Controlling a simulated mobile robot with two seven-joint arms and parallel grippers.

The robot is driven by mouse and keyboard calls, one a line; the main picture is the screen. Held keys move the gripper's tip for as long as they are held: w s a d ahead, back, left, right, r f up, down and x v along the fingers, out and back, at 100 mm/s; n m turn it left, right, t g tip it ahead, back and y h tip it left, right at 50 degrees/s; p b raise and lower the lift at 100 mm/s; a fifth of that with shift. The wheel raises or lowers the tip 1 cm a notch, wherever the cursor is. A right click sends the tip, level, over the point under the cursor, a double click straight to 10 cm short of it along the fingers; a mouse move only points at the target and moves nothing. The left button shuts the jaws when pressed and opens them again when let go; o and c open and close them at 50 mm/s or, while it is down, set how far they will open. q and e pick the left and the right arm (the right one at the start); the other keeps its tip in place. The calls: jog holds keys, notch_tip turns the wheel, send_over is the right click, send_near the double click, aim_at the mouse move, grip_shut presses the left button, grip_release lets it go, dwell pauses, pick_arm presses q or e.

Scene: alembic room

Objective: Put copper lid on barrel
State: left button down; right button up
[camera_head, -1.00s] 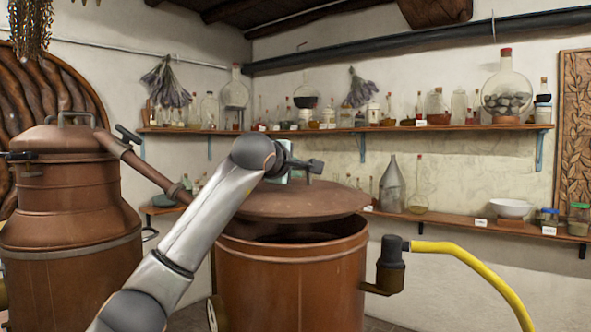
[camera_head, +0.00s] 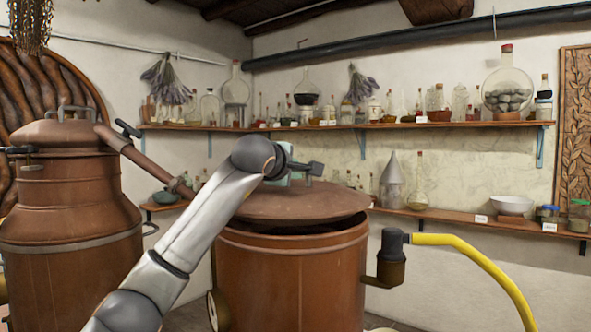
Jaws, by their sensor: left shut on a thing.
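The copper lid (camera_head: 305,203) is a wide shallow disc with a handle on top. It lies over the mouth of the copper barrel (camera_head: 293,272) in the middle of the view. A dark gap shows between lid and barrel rim at the front right, so the lid looks slightly raised or tilted there. My left gripper (camera_head: 305,171) is shut on the lid at its top handle; my forearm hides the lid's left edge and part of the barrel. My right gripper is not in view.
A large copper still (camera_head: 68,220) stands at the left, its pipe (camera_head: 150,165) slanting down toward the barrel. A black fitting with a yellow hose (camera_head: 455,245) sticks out at the barrel's right. Wall shelves (camera_head: 400,126) hold several glass bottles behind.

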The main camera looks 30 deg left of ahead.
aim_at(294, 185)
pick_arm(q)
jog(key=shift+f, duration=0.35)
dwell(0.4)
jog(key=shift+f, duration=0.1)
dwell(0.3)
jog(key=shift+f+b, duration=0.55)
jog(key=shift+f, duration=0.15)
jog(key=shift+f, duration=0.25)
dwell(0.6)
jog(key=c, duration=0.8)
grip_release()
jog(key=shift+s, duration=0.1)
jog(key=shift+f, duration=0.25)
jog(key=shift+s+d+b, duration=0.1)
jog(key=shift+s+b, duration=0.1)
jog(key=shift+b, duration=0.1)
jog(key=b+v, duration=0.1)
jog(key=v, duration=0.3)
jog(key=b+v, duration=0.1)
jog(key=v, duration=0.3)
jog(key=b+v, duration=0.1)
jog(key=v, duration=0.3)
jog(key=shift+s+r, duration=0.1)
jog(key=shift+r, duration=0.25)
